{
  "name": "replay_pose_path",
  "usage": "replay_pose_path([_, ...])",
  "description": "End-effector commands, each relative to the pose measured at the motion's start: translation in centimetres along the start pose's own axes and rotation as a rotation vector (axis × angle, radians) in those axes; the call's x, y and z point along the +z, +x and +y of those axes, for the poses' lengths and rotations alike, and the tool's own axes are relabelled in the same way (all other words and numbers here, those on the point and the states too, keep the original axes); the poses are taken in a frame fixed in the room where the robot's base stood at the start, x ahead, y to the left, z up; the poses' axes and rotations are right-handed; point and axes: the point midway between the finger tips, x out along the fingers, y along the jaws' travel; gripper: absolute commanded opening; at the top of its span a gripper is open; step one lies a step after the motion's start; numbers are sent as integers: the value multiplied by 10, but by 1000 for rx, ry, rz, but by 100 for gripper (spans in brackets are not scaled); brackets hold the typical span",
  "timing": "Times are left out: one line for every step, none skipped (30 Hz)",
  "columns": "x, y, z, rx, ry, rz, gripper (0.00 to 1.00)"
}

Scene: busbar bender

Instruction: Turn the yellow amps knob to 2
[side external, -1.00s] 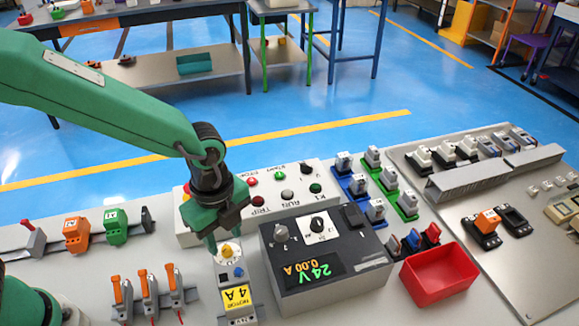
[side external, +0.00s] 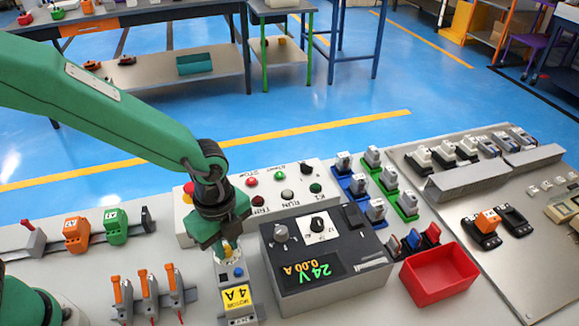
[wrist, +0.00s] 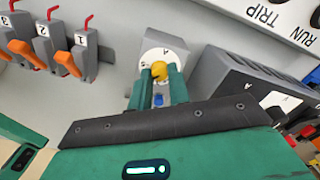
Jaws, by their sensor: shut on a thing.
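The yellow amps knob (wrist: 159,70) sits on a round white dial on a grey device. In the wrist view it lies between the two green fingertips of my gripper (wrist: 159,76), which is shut on it. In the side view my gripper (side external: 227,252) is over the dial and hides most of it. The device (side external: 233,283) carries a yellow label reading MOTOR 4 A and a blue button (side external: 238,272). The dial's numbers are mostly covered, so I cannot read the setting.
A grey power supply (side external: 330,292) showing 24V and 0.00 A stands close to the right. Several orange-levered breakers (side external: 148,295) stand to the left. A panel with buttons (side external: 318,172) lies behind. A red bin (side external: 440,276) is farther right.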

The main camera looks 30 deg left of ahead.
Motion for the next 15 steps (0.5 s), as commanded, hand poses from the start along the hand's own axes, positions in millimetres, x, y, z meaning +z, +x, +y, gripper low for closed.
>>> replay_pose_path([0,0,0,0,-2,0,0])
replay_pose_path([0,0,0,0,-4,0,0])
replay_pose_path([0,0,0,0,-8,0,0])
replay_pose_path([0,0,0,0,-12,0,0])
replay_pose_path([0,0,0,0,-17,0,0])
replay_pose_path([0,0,0,0,-26,0,0])
replay_pose_path([0,0,0,0,-34,0,0])
replay_pose_path([0,0,0,0,-42,0,0])
replay_pose_path([0,0,0,0,-56,0,0])
replay_pose_path([0,-1,0,0,-68,0,0])
replay_pose_path([0,-1,0,0,-81,0,0])
replay_pose_path([0,-1,0,0,-101,0,0])
replay_pose_path([0,-1,0,0,-117,0,0])
replay_pose_path([0,-1,0,0,-136,0,0])
replay_pose_path([0,-1,0,0,-162,0,0])
